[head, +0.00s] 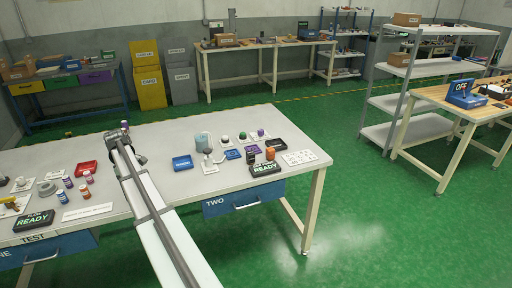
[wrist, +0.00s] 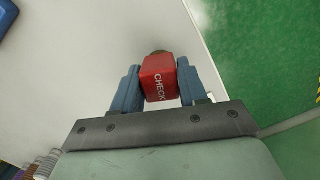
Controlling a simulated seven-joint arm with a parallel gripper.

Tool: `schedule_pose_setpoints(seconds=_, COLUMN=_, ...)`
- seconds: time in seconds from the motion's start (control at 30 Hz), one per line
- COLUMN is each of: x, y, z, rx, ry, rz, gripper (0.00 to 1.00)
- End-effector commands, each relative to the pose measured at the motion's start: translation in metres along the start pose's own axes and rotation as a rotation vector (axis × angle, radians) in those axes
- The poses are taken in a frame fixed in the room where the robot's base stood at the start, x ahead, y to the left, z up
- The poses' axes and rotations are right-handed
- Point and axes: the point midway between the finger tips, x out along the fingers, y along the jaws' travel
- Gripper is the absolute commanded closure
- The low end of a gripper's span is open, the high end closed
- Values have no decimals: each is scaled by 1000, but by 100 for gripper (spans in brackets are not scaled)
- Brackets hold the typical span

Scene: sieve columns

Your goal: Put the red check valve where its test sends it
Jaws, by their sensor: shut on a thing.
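The red check valve (wrist: 158,78), marked CHECK, is between the two blue fingers of my gripper (wrist: 155,88) in the wrist view. My gripper is shut on it, and a dark round end shows past the red body. In the head view my arm reaches over the long grey table (head: 150,136), its end near the table's far left-middle part. The valve cannot be made out clearly there. Another READY box (head: 265,169) stands above the drawer marked TWO (head: 245,199).
Bare tabletop shows beyond my arm. A box reading OFF (head: 464,92) stands on a wooden table at right.

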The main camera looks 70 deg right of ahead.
Motion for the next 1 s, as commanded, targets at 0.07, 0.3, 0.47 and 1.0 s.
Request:
schedule_pose_setpoints(seconds=0.07, x=-6, y=37, z=14, rx=-20, ry=0, rz=2, gripper=96)
schedule_pose_setpoints(seconds=0.3, x=-20, y=126, z=70, rx=-100, ry=-2, rz=8, gripper=96)
schedule_pose_setpoints(seconds=0.47, x=-27, y=180, z=115, rx=-148, ry=-4, rz=12, gripper=96)
schedule_pose_setpoints(seconds=1.0, x=-36, y=308, z=277, rx=-256, ry=-8, rz=30, gripper=96)
